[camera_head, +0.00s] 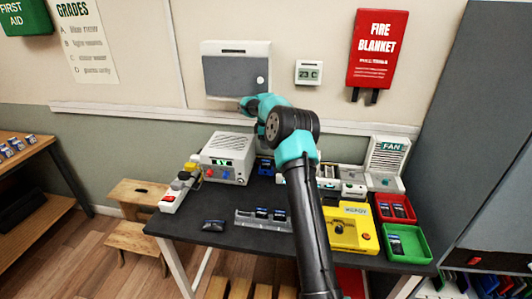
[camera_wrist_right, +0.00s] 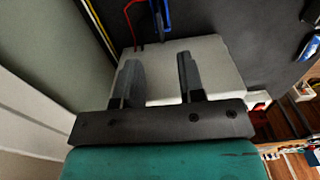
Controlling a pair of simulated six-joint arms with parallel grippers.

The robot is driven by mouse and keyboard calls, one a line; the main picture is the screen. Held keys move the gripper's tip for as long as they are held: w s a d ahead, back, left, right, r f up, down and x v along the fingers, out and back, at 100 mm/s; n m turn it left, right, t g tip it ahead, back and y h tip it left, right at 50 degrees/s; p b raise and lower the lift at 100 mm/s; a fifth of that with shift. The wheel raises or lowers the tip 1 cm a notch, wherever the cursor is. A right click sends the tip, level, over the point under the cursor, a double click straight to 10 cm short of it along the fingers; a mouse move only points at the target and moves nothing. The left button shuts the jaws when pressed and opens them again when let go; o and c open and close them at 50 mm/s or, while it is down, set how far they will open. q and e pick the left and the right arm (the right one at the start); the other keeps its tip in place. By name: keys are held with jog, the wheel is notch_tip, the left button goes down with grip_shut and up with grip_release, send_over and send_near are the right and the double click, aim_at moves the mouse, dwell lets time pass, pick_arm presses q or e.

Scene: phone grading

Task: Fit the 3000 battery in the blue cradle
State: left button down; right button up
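Several dark batteries with blue labels (camera_head: 262,213) stand in a grey rack (camera_head: 250,223) at the front of the dark table; I cannot read their labels. Another dark battery-like piece (camera_head: 214,225) lies flat left of the rack. A blue piece (camera_head: 265,167), likely the blue cradle, sits right of the power supply, partly hidden by my right arm. Blue also shows at the top edge of the right wrist view (camera_wrist_right: 163,14). My right gripper (camera_wrist_right: 157,60) is open and empty, over the white power supply box. In the head view its fingers are hidden. My left gripper is out of view.
The power supply (camera_head: 228,157) stands at the back left. A yellow tester (camera_head: 351,232), a red bin (camera_head: 396,208) and a green bin (camera_head: 407,243) fill the right side. A fan unit (camera_head: 388,156) stands at the back right. The front left table corner is mostly clear.

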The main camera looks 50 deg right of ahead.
notch_tip(320, 180, up, 2)
jog(key=shift+r, duration=0.1)
dwell(0.5)
